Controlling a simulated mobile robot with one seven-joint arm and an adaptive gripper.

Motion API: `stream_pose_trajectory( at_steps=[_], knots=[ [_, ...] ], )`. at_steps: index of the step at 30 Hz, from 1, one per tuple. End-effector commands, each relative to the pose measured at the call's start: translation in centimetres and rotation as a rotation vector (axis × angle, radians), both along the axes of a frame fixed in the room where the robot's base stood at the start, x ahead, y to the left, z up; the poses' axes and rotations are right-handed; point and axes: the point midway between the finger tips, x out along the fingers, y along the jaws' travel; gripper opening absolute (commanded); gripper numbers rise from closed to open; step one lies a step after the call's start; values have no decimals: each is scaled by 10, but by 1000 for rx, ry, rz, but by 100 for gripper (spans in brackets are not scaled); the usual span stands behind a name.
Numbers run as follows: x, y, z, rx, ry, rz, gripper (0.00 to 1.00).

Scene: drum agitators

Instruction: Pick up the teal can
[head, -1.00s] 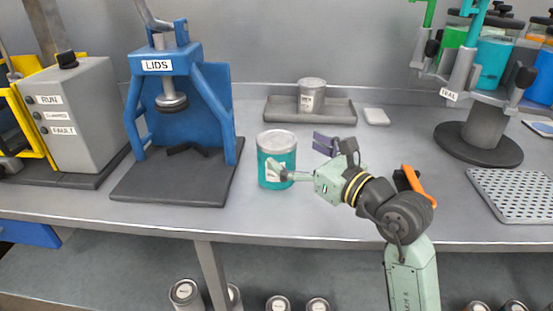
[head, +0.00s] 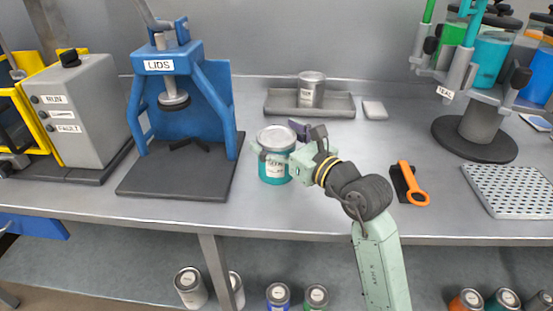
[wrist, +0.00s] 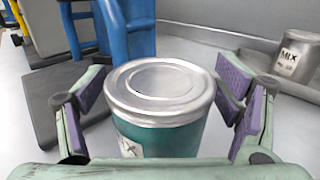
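The teal can (head: 276,172) stands upright on the grey bench with a silver lid and a white label. My gripper (head: 278,146) is at the can from its right side. In the wrist view the can (wrist: 160,138) sits between the two purple-padded fingers of my gripper (wrist: 163,108). The fingers are spread wide, with a visible gap between each pad and the can. The lower part of the can is hidden behind the gripper's palm.
The blue lid press (head: 180,110) stands left of the can. A grey tray (head: 335,104) with a silver can (head: 311,88) lies behind. An orange-handled tool (head: 410,184) and a perforated plate (head: 510,188) are to the right. The dispenser stand (head: 478,135) is at the back right.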

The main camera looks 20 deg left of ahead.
Motion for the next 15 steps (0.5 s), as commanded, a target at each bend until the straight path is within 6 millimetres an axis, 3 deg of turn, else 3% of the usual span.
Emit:
stream_pose_trajectory(
  at_steps=[15],
  knots=[
    [0, 0, 0, 0, 0, 0, 46]
  ],
)
